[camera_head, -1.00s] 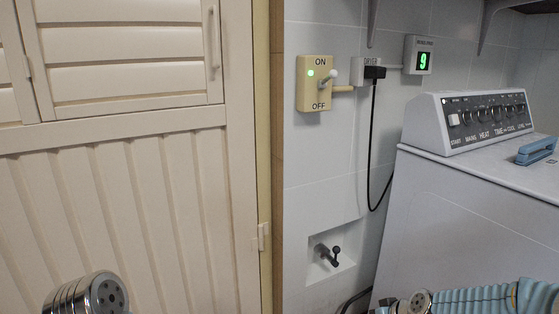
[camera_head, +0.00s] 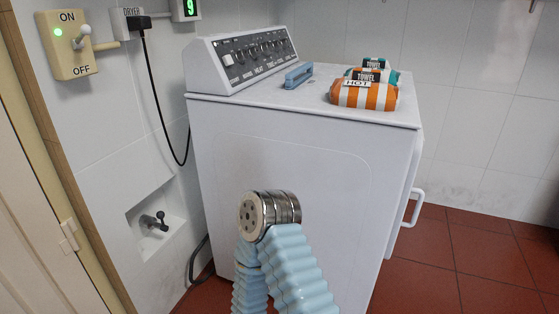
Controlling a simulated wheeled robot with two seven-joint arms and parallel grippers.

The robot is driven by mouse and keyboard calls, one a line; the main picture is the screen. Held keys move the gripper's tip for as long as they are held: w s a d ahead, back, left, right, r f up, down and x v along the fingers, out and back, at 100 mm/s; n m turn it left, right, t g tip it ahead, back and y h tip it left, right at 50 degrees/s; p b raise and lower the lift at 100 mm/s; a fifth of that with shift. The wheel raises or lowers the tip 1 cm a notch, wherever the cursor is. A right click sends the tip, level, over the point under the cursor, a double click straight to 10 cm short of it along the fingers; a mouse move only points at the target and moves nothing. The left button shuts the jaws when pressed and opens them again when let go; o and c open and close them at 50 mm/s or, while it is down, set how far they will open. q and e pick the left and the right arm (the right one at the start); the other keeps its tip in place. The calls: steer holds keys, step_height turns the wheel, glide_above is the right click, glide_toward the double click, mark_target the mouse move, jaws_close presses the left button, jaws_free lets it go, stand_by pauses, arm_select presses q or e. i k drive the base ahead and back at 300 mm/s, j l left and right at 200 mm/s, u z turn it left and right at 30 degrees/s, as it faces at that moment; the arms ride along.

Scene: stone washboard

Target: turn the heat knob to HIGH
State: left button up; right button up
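The white dryer (camera_head: 300,140) stands in the middle of the head view. Its sloped dark control panel (camera_head: 258,53) carries a white start button and a row of small knobs with labels below. The heat knob (camera_head: 253,52) is in the left-middle part of the row; its pointer setting is too small to read. One of my arms, with light blue bellows and a metal joint, rises in front of the dryer, below and apart from the panel. Neither of my grippers shows.
A blue handled object (camera_head: 298,76) and rolled towels, the front one orange-striped (camera_head: 364,95), lie on the dryer top. A cream ON/OFF switch (camera_head: 69,45) with a green light is on the left wall. A tap (camera_head: 155,221) sits in a recess. Red floor is open at right.

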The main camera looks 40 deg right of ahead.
mark_target(254, 51)
steer(key=z, duration=1.6)
